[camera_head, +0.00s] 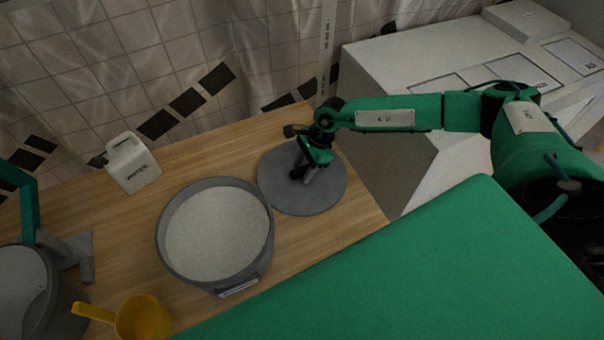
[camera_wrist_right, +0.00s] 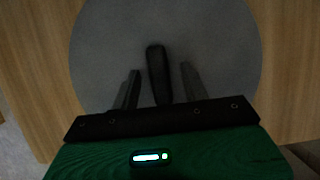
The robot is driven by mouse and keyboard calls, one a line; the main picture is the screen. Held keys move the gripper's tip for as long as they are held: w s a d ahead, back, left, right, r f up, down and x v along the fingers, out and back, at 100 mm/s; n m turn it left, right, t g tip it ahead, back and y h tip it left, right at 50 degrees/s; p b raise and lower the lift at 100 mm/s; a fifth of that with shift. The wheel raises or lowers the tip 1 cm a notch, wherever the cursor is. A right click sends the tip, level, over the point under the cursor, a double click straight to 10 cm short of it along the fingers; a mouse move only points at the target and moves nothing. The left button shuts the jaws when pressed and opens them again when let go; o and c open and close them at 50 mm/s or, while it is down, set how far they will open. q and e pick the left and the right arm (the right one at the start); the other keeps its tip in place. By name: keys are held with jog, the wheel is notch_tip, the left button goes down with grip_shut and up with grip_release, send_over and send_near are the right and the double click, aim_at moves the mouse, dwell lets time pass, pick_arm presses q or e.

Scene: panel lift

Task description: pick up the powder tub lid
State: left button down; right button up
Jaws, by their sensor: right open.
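The powder tub lid (camera_head: 325,197) is a flat round grey disc lying on the wooden table, right of the open tub (camera_head: 160,246). In the right wrist view the lid (camera_wrist_right: 102,50) fills most of the picture, and its dark upright handle (camera_wrist_right: 157,72) stands between my fingers. My right gripper (camera_head: 303,172) is over the lid, pointing down. In the wrist view the right gripper (camera_wrist_right: 160,88) is open, with a finger on each side of the handle and a gap on both sides. My left gripper is not in view.
The tub holds pale powder. A yellow scoop (camera_head: 143,318) lies at the front left. A white jug-like container (camera_head: 133,165) stands at the back left, and a grey vessel (camera_head: 22,290) at the far left. A white cabinet (camera_head: 400,60) stands beyond the table's right edge.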

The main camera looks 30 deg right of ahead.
jog(key=shift+c, duration=0.3)
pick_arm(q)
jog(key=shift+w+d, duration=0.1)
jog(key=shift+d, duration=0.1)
pick_arm(e)
grip_shut()
jog(key=shift+r, duration=0.15)
